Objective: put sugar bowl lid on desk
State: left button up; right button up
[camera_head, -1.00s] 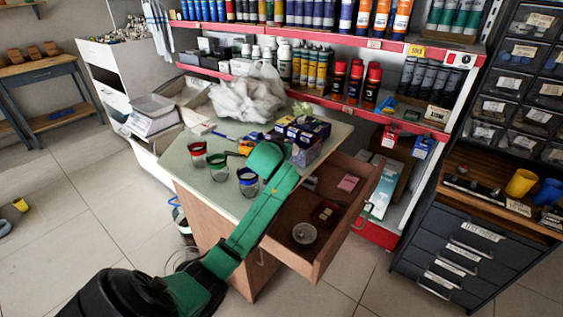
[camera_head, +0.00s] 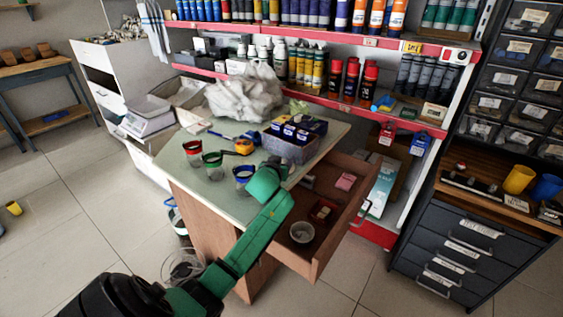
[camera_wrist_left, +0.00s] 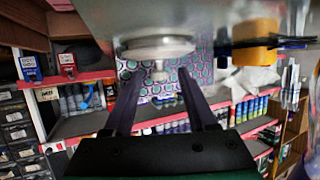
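In the left wrist view, which is upside down, a pale round lid with a small knob (camera_wrist_left: 157,50) rests on the grey desk top (camera_wrist_left: 215,14), knob pointing away from it. My left gripper (camera_wrist_left: 159,80) is open, its fingers on either side of the knob with visible gaps. In the head view the green left arm reaches over the front of the desk (camera_head: 216,205); its end (camera_head: 268,180) hides the fingertips and the lid. A small whitish bowl (camera_head: 302,232) stands in the open drawer (camera_head: 322,250). My right gripper is not in view.
Cups with coloured rims (camera_head: 213,165), an orange item (camera_head: 244,147) and an open box of small blue packs (camera_head: 290,148) are on the desk. A crumpled white bag (camera_head: 246,93) is at the back. The open drawer juts out right, near stocked shelves.

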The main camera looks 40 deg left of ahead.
pick_arm(q)
jog(key=shift+s+r, duration=0.15)
jog(key=shift+r, duration=0.05)
jog(key=p+v, duration=0.1)
jog(key=v, duration=1)
jog(key=shift+s+d+r, duration=0.15)
jog(key=shift+s+d, duration=0.05)
jog(key=shift+s, duration=0.1)
